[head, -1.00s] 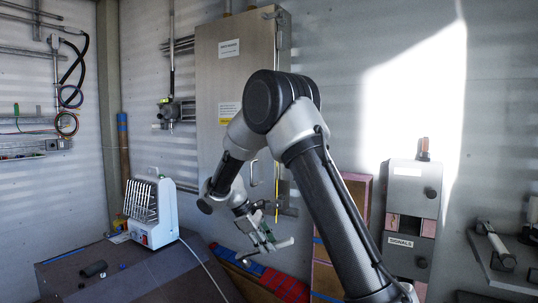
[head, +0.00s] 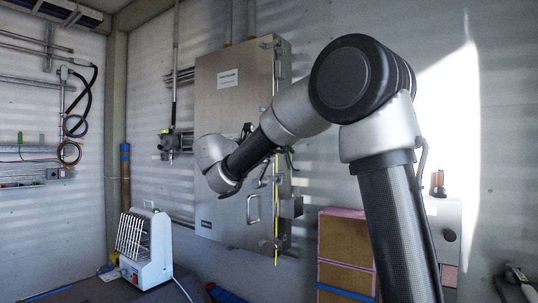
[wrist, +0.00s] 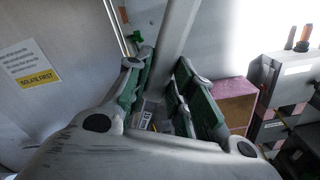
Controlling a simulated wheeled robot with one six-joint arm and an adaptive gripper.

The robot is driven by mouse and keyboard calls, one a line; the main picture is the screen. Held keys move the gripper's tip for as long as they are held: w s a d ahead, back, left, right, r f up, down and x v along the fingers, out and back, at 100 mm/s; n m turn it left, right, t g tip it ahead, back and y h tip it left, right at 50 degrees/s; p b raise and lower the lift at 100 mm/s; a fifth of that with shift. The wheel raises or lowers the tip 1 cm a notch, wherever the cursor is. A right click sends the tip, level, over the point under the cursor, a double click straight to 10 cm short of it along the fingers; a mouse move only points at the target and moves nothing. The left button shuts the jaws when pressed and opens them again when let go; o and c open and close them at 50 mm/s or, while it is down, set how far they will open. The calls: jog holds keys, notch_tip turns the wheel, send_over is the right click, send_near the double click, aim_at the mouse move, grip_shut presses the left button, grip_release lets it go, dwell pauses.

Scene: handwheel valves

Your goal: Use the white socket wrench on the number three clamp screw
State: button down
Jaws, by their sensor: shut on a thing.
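My gripper (wrist: 160,75) shows in the wrist view with its green-padded fingers on either side of a pale straight bar (wrist: 178,30), which appears to be the white socket wrench. The bar runs up out of the picture; its socket end is not visible. In the head view my gripper (head: 286,160) is small and partly hidden by my wrist, in front of the right edge of a steel cabinet (head: 215,105). A clamp fitting (head: 272,44) shows at the cabinet's upper right edge. No number three is readable, so I cannot tell which clamp screw is meant.
A white heater (head: 146,248) stands low at the left. Brown boxes with pink edges (head: 345,240) stand below my arm at the right. A grey box (head: 443,222) with a red-orange lamp is further right. A yellow strip (head: 276,235) hangs at the cabinet's edge.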

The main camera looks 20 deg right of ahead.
jog(key=x, duration=0.5)
dwell(0.4)
jog(key=shift+d+r, duration=0.1)
jog(key=shift+r, duration=0.05)
